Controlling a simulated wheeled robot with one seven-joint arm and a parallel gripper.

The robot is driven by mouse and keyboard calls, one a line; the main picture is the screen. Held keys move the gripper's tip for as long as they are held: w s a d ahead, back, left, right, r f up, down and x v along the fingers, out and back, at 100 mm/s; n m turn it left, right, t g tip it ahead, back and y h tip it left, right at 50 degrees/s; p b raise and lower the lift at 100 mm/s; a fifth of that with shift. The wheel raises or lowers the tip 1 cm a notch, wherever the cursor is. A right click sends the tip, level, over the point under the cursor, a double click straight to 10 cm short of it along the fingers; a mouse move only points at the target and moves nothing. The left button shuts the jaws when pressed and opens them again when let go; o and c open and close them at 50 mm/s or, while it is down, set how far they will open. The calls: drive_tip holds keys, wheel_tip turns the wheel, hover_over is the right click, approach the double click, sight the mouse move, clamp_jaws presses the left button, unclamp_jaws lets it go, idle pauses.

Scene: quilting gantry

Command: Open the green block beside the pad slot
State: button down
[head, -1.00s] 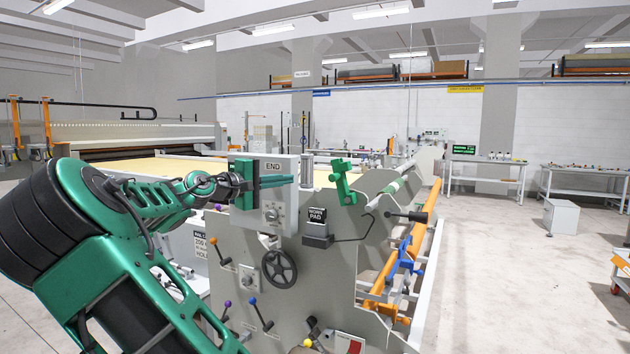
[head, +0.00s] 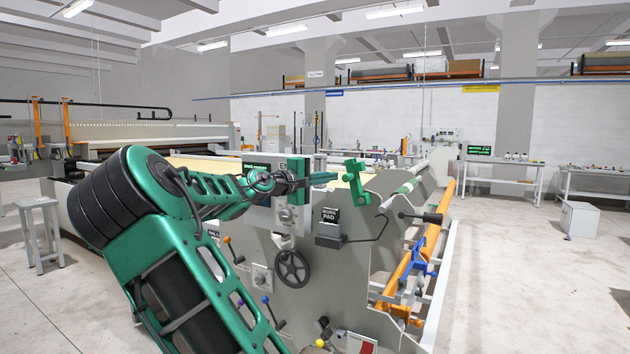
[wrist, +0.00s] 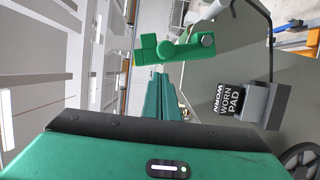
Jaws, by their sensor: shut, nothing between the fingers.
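The green block (head: 356,182) sits at the top edge of the grey machine side plate, above and right of the worn pad slot. The pad slot (head: 329,234) is a dark box labelled WORN PAD, also in the wrist view (wrist: 262,103).
A black handwheel (head: 292,267) and several coloured levers sit on the side plate below. A black-gripped handle (head: 422,217) sticks out right of the block. The floor at the right is open.

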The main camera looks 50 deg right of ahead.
drive_tip(key=shift+s, duration=0.75)
drive_tip(key=shift+s+d+r+m+y, duration=0.15)
drive_tip(key=shift+s+r+m+y, duration=0.15)
drive_tip(key=shift+s+r+m, duration=0.55)
drive_tip(key=shift+w+f+m, duration=0.1)
drive_tip(key=shift+f+m, duration=0.1)
drive_tip(key=shift+m, duration=0.05)
drive_tip(key=shift+w, duration=0.3)
approach(350, 173)
drive_tip(key=w+a, duration=0.4)
drive_tip(key=a, duration=0.1)
drive_tip(key=shift+w+a+r, duration=0.3)
drive_tip(key=shift+a+r, duration=0.05)
drive_tip(key=shift+r, duration=0.1)
